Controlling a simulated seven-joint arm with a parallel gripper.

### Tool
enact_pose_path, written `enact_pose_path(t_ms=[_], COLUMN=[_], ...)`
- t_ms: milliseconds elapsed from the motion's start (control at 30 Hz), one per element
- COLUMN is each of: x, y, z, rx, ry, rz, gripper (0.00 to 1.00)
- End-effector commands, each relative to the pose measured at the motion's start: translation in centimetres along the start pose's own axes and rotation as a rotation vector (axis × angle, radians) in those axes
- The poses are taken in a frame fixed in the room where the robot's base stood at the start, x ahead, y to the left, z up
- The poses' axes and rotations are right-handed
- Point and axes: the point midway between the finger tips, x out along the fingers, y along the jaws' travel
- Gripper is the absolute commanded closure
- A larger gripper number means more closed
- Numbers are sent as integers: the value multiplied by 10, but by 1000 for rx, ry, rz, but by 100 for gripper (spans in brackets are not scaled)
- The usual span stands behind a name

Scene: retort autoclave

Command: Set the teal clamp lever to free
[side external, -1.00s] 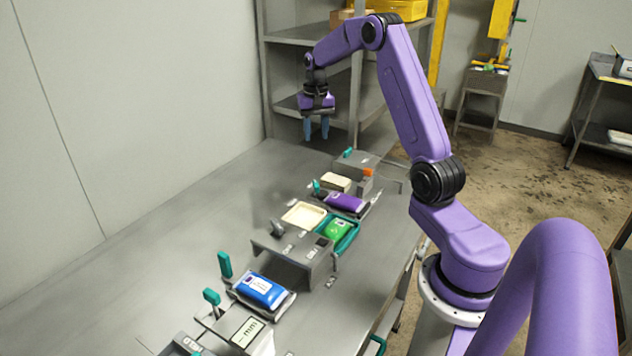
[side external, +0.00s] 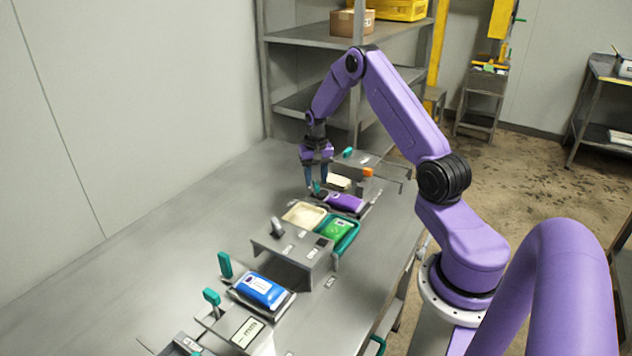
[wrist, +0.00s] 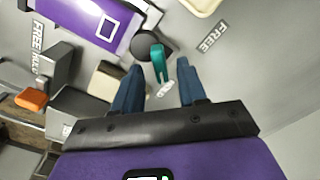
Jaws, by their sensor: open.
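A teal clamp lever (wrist: 158,62) stands on a dark round pivot (wrist: 155,42) beside the purple pouch (wrist: 92,20). In the wrist view it shows between the two blue fingers of my gripper (wrist: 160,68), which is open. I cannot tell whether either finger touches it. In the side view my gripper (side external: 317,186) points down at this lever (side external: 316,188), just left of the purple pouch (side external: 346,202), and partly hides it. A FREE label (wrist: 212,37) lies on the table to the right of the lever in the wrist view.
Other teal levers stand near the blue pouch (side external: 262,290) and at the far end (side external: 347,152). A cream tray (side external: 304,215), a green pouch (side external: 336,230) and an orange block (wrist: 31,98) are nearby. The table's left side (side external: 190,225) is clear.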

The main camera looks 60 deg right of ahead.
Motion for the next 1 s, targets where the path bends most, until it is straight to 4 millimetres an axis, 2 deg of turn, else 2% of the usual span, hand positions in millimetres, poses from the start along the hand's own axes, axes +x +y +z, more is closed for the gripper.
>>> enact_pose_path(t_ms=[200,500,633,1000], x=[16,17,17,17], y=[0,0,0,0], z=[0,0,0,0], rx=[0,0,0,-29], ry=[0,1,1,0], rz=[0,0,0,0], gripper=[58,58,100,100])
